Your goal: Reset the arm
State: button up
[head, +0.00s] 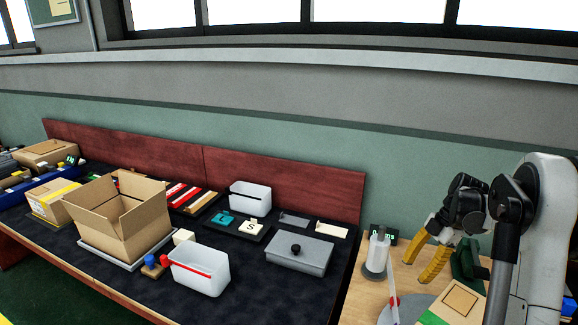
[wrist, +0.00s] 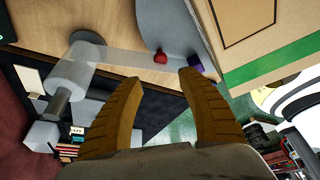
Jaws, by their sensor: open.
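My gripper (head: 418,262) is at the right in the head view, its two yellow fingers above the wooden table (head: 354,300). In the wrist view my gripper (wrist: 160,80) has its fingers spread apart with nothing between them. The arm is bent, with the fingers pointing down and to the left in the head view. A white cylinder (head: 377,254) stands just left of the fingers; it also shows at the left in the wrist view (wrist: 68,76).
A grey rounded plate (head: 405,311) and a box with a green band (head: 459,302) lie near the arm. A red-brown panel (head: 270,180) stands behind.

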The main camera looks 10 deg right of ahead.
jog(key=s+a+r+m+t+h, duration=0.1)
jog(key=s+a+r+m+h, duration=0.2)
jog(key=a+r, duration=0.4)
jog(key=s+a+r+m+t, duration=0.2)
jog(key=s+a+r+m, duration=0.15)
jog(key=a+m, duration=0.35)
jog(key=s+a+m+t+h, duration=0.1)
jog(key=s+a+m+t, duration=0.3)
jog(key=s+a+m, duration=0.4)
jog(key=s+a+r, duration=0.1)
jog(key=s+a, duration=0.2)
jog(key=a, duration=0.1)
jog(key=shift+s+m+t, duration=0.15)
jog(key=shift+m+t, duration=0.15)
jog(key=shift+m, duration=0.1)
jog(key=shift+d, duration=0.1)
